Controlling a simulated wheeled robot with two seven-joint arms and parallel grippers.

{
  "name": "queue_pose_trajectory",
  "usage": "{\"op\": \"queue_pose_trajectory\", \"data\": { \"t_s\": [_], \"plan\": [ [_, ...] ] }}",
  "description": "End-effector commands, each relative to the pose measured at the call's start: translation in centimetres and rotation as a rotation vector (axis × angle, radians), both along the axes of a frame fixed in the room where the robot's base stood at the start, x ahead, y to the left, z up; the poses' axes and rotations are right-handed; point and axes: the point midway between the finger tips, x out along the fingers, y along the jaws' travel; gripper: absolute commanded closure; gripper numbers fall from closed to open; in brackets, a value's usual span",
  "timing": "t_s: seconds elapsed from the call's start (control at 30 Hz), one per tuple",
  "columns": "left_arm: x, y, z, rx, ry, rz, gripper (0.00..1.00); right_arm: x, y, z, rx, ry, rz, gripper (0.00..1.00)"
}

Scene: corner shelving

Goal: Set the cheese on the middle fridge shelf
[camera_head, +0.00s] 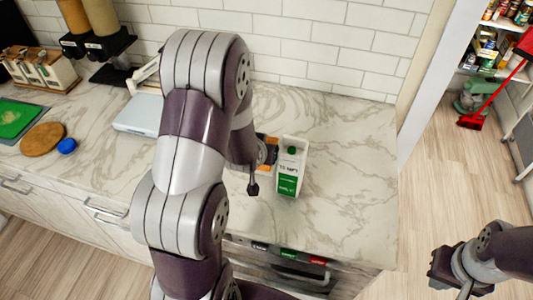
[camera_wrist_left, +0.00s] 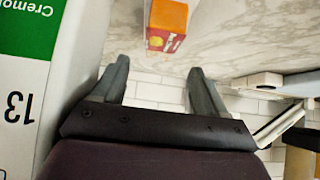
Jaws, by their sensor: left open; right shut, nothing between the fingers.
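The cheese (camera_wrist_left: 166,22), an orange block with a red and yellow label, sits on the marble counter in the left wrist view. It lies beyond my open left fingers (camera_wrist_left: 158,78), roughly in line with the gap between them and apart from them. In the head view only a bit of orange (camera_head: 268,153) shows behind my left gripper (camera_head: 254,172), which hides the rest. My right gripper (camera_head: 456,288) is shut and empty over the floor at the lower right, partly cut off by the frame. No fridge shelf can be made out.
A white and green carton (camera_head: 290,170) stands close beside the cheese; it looms at the left wrist view's left edge (camera_wrist_left: 28,60). A pale-blue flat appliance (camera_head: 138,115), wooden board (camera_head: 43,139) and blue cap (camera_head: 67,146) lie left. Counter (camera_head: 350,170) right of the carton is clear.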

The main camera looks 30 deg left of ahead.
Motion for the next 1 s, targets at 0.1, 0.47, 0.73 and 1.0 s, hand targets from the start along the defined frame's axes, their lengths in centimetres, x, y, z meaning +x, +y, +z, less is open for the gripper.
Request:
{"op": "queue_pose_trajectory", "data": {
  "t_s": [0.1, 0.47, 0.73, 1.0],
  "plan": [
    [0.8, 0.2, -1.3, 0.000, 0.001, 0.000, 0.27, 0.0, 0.0, 0.2, 0.000, 0.000, 0.000, 1.00],
    [4.7, 1.1, -5.4, 0.001, 0.003, 0.000, 0.27, 0.0, 0.0, 0.9, 0.000, 0.000, 0.000, 1.00],
    [5.2, 1.3, -5.9, 0.001, 0.001, 0.000, 0.27, 0.0, 0.0, 0.9, 0.000, 0.000, 0.000, 1.00],
    [5.2, 1.3, -5.8, 0.002, -0.001, 0.000, 0.92, 0.0, 0.0, 0.9, 0.000, 0.000, 0.000, 1.00]
  ]
}}
